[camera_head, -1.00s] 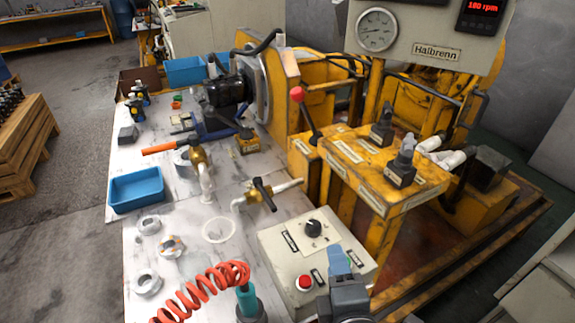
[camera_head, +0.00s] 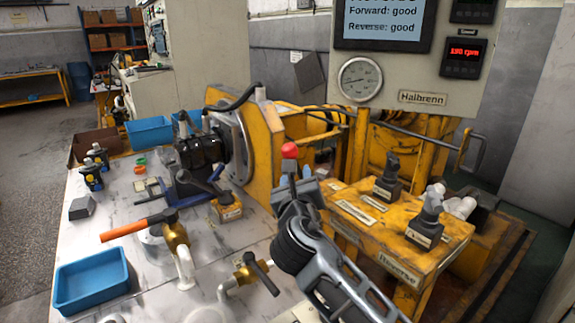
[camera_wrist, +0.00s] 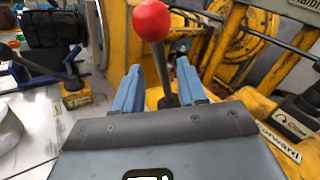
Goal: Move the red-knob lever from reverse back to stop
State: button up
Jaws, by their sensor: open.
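The red-knob lever (camera_head: 290,151) stands on the yellow box at the middle of the bench. In the wrist view its red ball (camera_wrist: 151,20) is upright above and beyond my gripper, and its dark shaft (camera_wrist: 168,75) shows between the fingers. My gripper (camera_head: 298,190) is open, with its blue fingers either side of the shaft, below the knob. In the wrist view the gripper (camera_wrist: 155,85) shows a gap on both sides of the shaft; I cannot tell whether a finger touches it. The lever's base is mostly hidden by my arm in the head view.
Two dark levers (camera_head: 388,180) (camera_head: 430,208) stand on the yellow box to the right. The panel (camera_head: 420,70) above carries a gauge, a screen reading "Forward: good, Reverse: good", and a red 180 rpm display (camera_head: 463,51). A blue bin (camera_head: 92,280) and orange-handled valve (camera_head: 138,229) lie left.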

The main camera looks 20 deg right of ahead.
aim_at(299, 171)
jog(key=x, duration=0.7)
jog(key=shift+b, duration=0.35)
jog(key=shift+c, duration=0.4)
grip_shut()
